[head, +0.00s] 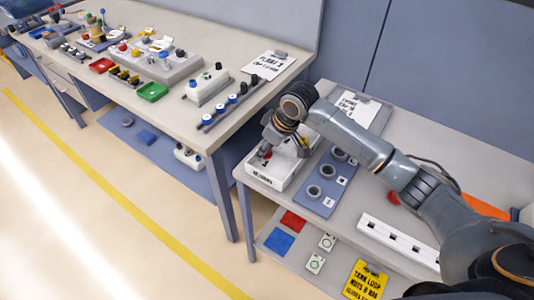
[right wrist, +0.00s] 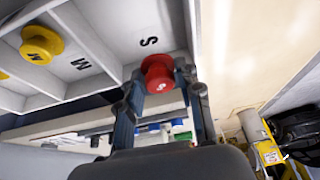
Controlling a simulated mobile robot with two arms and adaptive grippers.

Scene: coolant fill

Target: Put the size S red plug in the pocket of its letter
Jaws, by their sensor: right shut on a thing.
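The red plug (right wrist: 158,74) shows between the two fingertips of my right gripper (right wrist: 160,88) in the right wrist view. A pale mark is on its face. My right gripper is shut on it, at the near edge of the pocket marked S (right wrist: 165,25). I cannot tell whether the plug touches the pocket floor. A yellow plug (right wrist: 40,44) sits in the neighbouring pocket area marked M. In the head view my right gripper (head: 268,149) reaches down into the white tray (head: 262,181), hiding part of it. My left gripper is not in view.
A blue-grey board (head: 315,206) with several dark rings lies right of the tray. A white strip with holes (head: 398,242) is farther right. Red (head: 293,221) and blue (head: 278,242) squares lie on the lower shelf. A crowded second bench (head: 190,45) stands to the left.

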